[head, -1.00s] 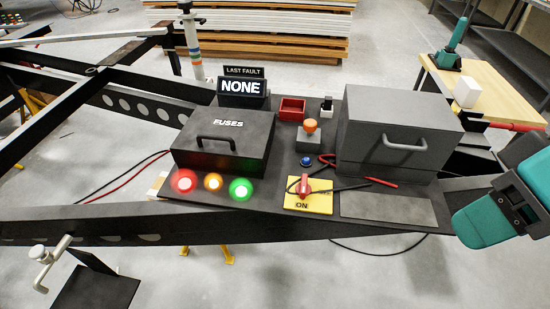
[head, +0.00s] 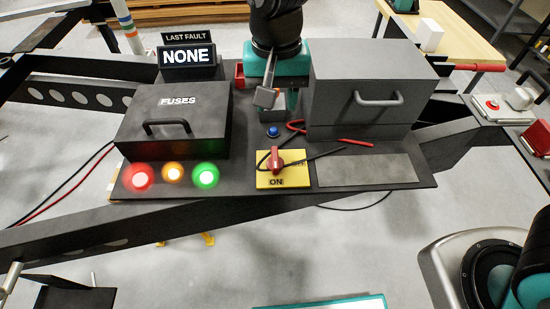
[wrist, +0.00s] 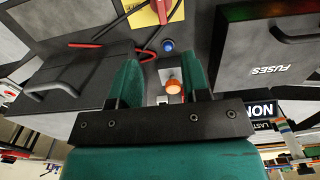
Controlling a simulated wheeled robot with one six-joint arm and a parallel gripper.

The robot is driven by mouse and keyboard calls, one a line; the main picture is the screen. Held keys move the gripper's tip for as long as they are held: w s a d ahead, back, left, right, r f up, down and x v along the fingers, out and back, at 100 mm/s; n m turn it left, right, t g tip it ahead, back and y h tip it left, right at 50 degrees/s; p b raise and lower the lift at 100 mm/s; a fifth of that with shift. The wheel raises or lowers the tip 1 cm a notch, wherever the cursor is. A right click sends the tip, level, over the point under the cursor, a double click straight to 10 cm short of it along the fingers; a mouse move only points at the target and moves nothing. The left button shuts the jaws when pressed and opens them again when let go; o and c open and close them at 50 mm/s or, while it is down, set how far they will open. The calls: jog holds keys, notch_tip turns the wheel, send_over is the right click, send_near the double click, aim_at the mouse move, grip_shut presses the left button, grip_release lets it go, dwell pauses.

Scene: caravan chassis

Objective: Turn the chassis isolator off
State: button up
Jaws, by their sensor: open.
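The isolator is a red knob (head: 277,160) on a yellow plate (head: 264,183) at the front of the dark chassis board. The knob sits just above the "ON" label; a second label at right is partly covered. A dark lead runs across the knob and plate. In the wrist view, the knob (wrist: 160,10) and yellow plate (wrist: 140,17) are cut off by the top edge. My gripper (head: 279,97) is open and empty above the board, behind the isolator and apart from it. In the wrist view, my gripper's fingers (wrist: 163,58) frame an orange-topped button (wrist: 174,87).
A fuse box (head: 175,115) is left of the isolator and a grey box (head: 365,85) is right. A blue button (head: 273,131) lies behind the knob. Red, amber and green lamps (head: 173,173) glow. The fault display (head: 187,55) reads "NONE". A red-tipped probe (head: 356,142) lies nearby.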

aim_at(275, 159)
notch_tip(275, 159, down, 17)
jog(key=shift+f, duration=0.2)
jog(key=shift+c, duration=0.4)
grip_shut()
